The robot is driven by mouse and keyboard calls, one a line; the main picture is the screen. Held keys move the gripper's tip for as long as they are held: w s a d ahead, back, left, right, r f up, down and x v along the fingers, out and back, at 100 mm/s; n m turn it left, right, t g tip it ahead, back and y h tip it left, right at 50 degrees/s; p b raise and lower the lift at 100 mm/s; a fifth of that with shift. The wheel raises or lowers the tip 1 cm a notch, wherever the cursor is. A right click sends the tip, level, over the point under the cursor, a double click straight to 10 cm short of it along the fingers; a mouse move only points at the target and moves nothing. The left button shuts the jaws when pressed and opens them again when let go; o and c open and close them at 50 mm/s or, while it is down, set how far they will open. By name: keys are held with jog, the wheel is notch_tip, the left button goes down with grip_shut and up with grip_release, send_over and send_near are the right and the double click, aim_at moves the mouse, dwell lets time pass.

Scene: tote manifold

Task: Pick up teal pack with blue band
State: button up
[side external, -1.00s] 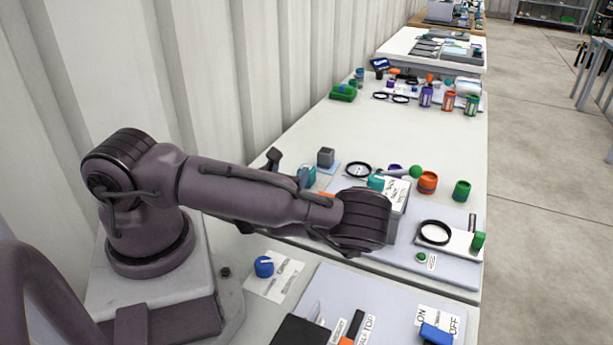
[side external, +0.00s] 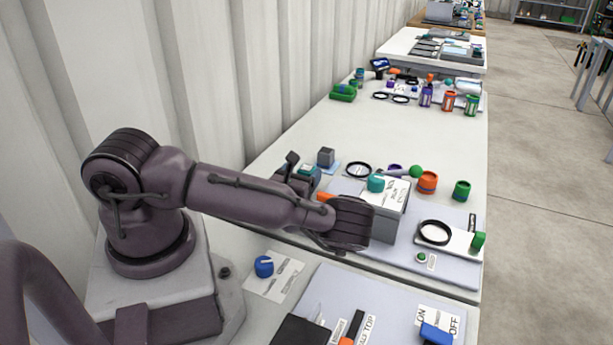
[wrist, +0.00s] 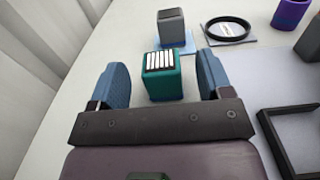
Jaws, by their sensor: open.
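The teal pack (wrist: 161,84) is a small upright box with several white and dark stripes on top. In the wrist view it stands on the pale table between and slightly beyond the two blue fingers of my gripper (wrist: 163,74), with a gap on each side. My gripper is open and empty. In the side view the teal pack (side external: 312,169) is mostly hidden behind my gripper (side external: 296,172).
A grey block (wrist: 172,28) on a blue pad stands just behind the pack. A black ring (wrist: 228,29) and a purple cup (wrist: 290,14) lie to the right. A black frame (wrist: 292,140) is near right. Left of the pack is bare table.

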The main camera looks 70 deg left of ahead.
jog(key=shift+c, duration=0.4)
jog(key=c, duration=1)
jog(key=shift+r, duration=0.1)
jog(key=shift+c, duration=0.2)
